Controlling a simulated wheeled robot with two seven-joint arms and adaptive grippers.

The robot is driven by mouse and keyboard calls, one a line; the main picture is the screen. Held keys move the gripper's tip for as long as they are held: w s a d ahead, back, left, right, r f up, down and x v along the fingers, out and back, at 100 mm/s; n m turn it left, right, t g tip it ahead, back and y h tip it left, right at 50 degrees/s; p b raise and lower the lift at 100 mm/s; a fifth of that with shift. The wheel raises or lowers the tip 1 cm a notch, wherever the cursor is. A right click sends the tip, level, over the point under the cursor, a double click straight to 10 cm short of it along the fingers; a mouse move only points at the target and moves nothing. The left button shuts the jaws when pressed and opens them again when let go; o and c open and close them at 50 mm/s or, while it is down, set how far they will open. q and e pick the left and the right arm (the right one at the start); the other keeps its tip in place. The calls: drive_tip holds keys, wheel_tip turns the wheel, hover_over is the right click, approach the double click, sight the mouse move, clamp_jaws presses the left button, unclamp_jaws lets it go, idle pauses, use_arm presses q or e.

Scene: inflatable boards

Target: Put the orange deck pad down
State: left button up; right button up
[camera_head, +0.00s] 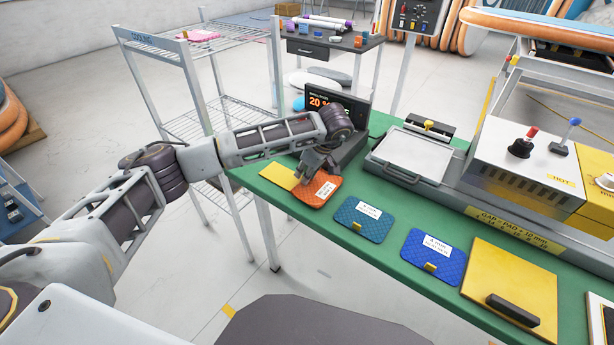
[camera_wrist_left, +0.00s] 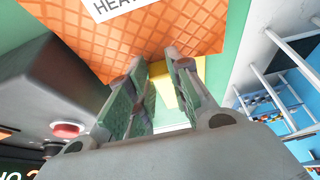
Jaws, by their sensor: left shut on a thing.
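The orange deck pad (camera_head: 316,192) with a white label is at the near left end of the green table (camera_head: 290,192). It lies on or just above the tabletop; I cannot tell which. My left gripper (camera_head: 308,172) is at its upper left edge, shut on the pad. In the left wrist view the fingers (camera_wrist_left: 160,85) are close together at the edge of the quilted orange pad (camera_wrist_left: 150,40), with a yellow patch beside them. The exact grip point is hidden. My right gripper is not in view.
A teal pad (camera_head: 362,218), a blue pad (camera_head: 434,256) and a yellow board (camera_head: 510,285) lie to the right. A scale with a display (camera_head: 340,110) stands behind, beside a tray (camera_head: 412,155) and a press machine (camera_head: 530,155).

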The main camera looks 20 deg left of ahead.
use_arm(q)
wheel_tip(320, 180, up, 27)
drive_tip(key=p, duration=0.2)
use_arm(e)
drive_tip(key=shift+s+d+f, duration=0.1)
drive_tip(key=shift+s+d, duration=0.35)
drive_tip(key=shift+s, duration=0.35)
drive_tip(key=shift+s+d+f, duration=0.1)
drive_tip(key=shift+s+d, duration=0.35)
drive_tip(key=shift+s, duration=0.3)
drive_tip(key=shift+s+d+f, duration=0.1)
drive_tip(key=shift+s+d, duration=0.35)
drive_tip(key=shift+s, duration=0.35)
use_arm(q)
drive_tip(key=shift+f, duration=0.15)
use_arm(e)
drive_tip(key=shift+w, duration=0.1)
use_arm(q)
drive_tip(key=shift+s, duration=0.15)
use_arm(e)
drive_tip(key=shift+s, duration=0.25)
